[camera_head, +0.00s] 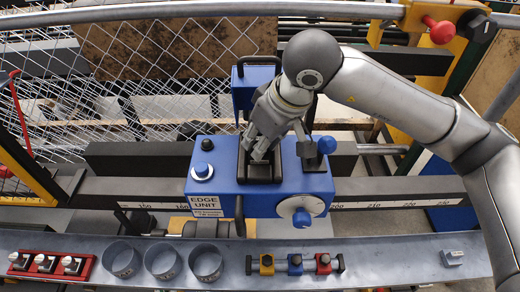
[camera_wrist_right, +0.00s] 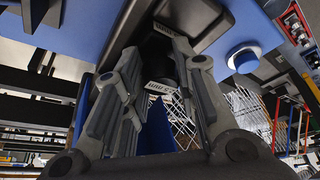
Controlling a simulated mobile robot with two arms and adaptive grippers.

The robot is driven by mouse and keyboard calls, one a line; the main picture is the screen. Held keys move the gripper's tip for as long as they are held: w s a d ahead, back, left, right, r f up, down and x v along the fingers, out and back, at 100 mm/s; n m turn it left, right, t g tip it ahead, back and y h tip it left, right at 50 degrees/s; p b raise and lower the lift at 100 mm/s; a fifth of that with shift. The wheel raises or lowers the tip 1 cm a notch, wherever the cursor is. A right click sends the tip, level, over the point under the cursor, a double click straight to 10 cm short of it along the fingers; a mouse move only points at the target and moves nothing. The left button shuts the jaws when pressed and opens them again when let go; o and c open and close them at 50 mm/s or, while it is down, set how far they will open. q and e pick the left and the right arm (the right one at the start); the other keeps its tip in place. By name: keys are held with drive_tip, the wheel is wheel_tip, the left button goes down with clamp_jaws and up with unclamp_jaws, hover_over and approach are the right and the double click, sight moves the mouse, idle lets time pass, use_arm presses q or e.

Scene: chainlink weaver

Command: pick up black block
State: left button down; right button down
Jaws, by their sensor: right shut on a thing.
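The blue edge unit (camera_head: 215,188) straddles the dark rail, with a black recess in the middle of its top. My right gripper (camera_head: 260,158) reaches down over this recess from above. Its fingers are shut on the black block (camera_wrist_right: 160,45), which is dark and mostly hidden between the fingertips. In the right wrist view the two fingers (camera_wrist_right: 158,58) close in on it from both sides, against the dark recess. I cannot tell whether the block is clear of the recess. My left gripper is not in view.
A blue knob (camera_head: 327,145) on a post stands close right of the gripper. A white dial (camera_head: 301,217) and a blue button (camera_head: 202,171) sit on the unit. The front shelf (camera_head: 400,260) holds round cups (camera_head: 163,261), a red tray (camera_head: 28,272) and a small grey block (camera_head: 452,257). Chain-link mesh hangs behind.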

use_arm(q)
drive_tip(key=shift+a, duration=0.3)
use_arm(e)
drive_tip(key=shift+f, duration=0.1)
